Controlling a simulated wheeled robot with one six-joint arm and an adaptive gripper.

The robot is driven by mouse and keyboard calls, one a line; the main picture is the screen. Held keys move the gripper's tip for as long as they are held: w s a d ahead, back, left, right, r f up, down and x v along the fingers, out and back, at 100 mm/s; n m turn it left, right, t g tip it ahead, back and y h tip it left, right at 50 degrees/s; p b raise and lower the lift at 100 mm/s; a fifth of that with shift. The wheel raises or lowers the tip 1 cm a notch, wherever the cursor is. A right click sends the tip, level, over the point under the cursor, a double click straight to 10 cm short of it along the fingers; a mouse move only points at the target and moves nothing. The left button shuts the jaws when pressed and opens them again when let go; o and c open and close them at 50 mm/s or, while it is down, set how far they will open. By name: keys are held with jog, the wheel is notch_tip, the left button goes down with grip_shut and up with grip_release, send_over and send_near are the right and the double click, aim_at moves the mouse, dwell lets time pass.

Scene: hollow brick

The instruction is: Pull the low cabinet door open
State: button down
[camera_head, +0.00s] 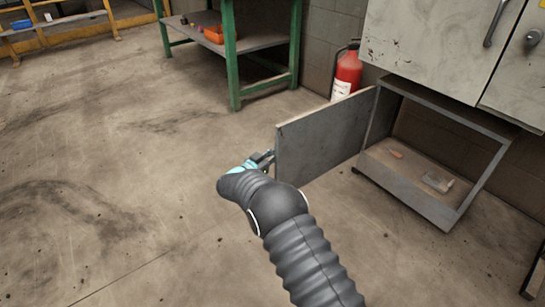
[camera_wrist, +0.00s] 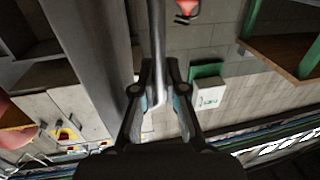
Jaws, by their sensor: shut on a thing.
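The low cabinet (camera_head: 408,192) stands at the right in the head view, its front open. Its grey door (camera_head: 325,138) is swung far out to the left, and the inside shows. My gripper (camera_head: 264,160) is at the door's free edge, on its outer side. In the wrist view, my gripper (camera_wrist: 160,78) has its fingers on both sides of a thin grey bar handle (camera_wrist: 158,45) and is shut on it. The handle is hidden in the head view.
Two small items lie inside the cabinet, one reddish (camera_head: 397,154) and one grey (camera_head: 437,183). A red fire extinguisher (camera_head: 347,72) stands behind the door. A green-legged bench (camera_head: 231,60) is farther back. The floor (camera_head: 120,170) at left is clear.

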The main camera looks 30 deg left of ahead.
jog(key=shift+w, duration=0.15)
jog(key=c, duration=1.5)
grip_release()
jog(key=shift+w+d, duration=0.1)
jog(key=shift+s+a, duration=0.2)
jog(key=shift+s, duration=0.1)
jog(key=s+a, duration=0.2)
jog(key=s, duration=0.9)
jog(key=shift+s, duration=0.3)
jog(key=shift+a, duration=0.1)
